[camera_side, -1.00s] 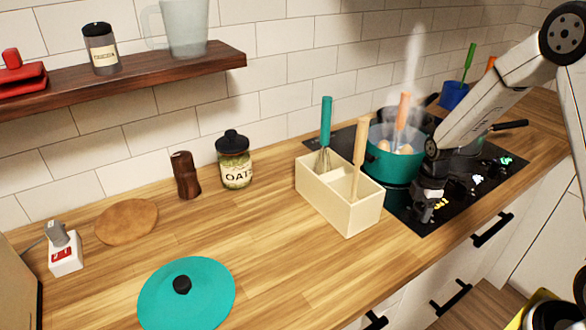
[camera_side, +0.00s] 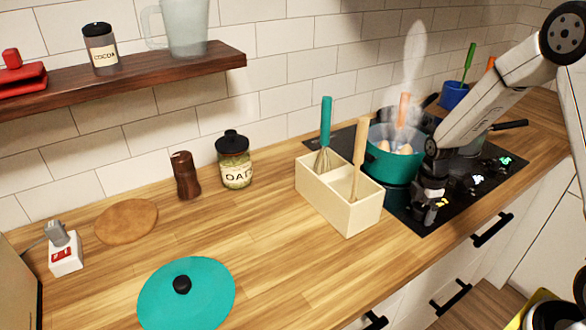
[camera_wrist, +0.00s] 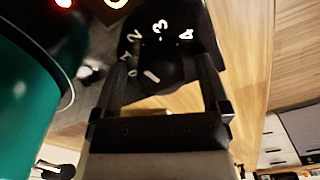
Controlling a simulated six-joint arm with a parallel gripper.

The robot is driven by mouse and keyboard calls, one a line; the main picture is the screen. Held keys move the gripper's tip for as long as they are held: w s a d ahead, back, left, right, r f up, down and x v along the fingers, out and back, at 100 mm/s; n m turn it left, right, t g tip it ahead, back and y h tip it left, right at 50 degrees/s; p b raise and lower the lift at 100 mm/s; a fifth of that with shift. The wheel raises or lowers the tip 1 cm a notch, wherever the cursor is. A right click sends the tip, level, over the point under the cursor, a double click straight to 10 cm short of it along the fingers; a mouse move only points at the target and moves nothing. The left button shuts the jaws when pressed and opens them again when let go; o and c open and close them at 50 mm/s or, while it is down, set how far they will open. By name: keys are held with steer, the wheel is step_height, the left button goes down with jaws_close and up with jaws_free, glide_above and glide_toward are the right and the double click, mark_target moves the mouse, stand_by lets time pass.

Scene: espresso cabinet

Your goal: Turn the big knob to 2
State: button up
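The big knob (camera_wrist: 160,68) is black with a white mark on it. It sits on a black dial plate (camera_wrist: 197,42) with white numbers, of which 2, 3 and 4 read clearly. I cannot tell exactly which number the mark points to. My gripper (camera_wrist: 161,60) has its two fingers spread on either side of the knob, with some gap seeming to show. Whether a finger touches the knob is unclear. In the side view my gripper (camera_side: 428,208) is low at the front left of the black cooktop (camera_side: 405,206) and hides the knob.
A steaming teal pot (camera_side: 380,166) stands right beside my gripper; its wall (camera_wrist: 25,100) fills the left of the wrist view. A cream utensil box (camera_side: 345,212) stands left of the cooktop. A teal lid (camera_side: 205,300) lies on the counter. Open counter lies further left.

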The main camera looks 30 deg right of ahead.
mark_target(420, 210)
steer(key=shift+r, duration=3.95)
steer(key=shift+s+a+r+m, duration=0.1)
steer(key=shift+s+a+m, duration=0.15)
steer(key=shift+a+m, duration=0.4)
steer(key=s+a+m+t, duration=0.2)
steer(key=s+a+m, duration=0.7)
steer(key=a+m, duration=0.3)
steer(key=shift+a+r+t, duration=0.2)
steer(key=shift+r+t, duration=0.1)
steer(key=shift+r, duration=0.05)
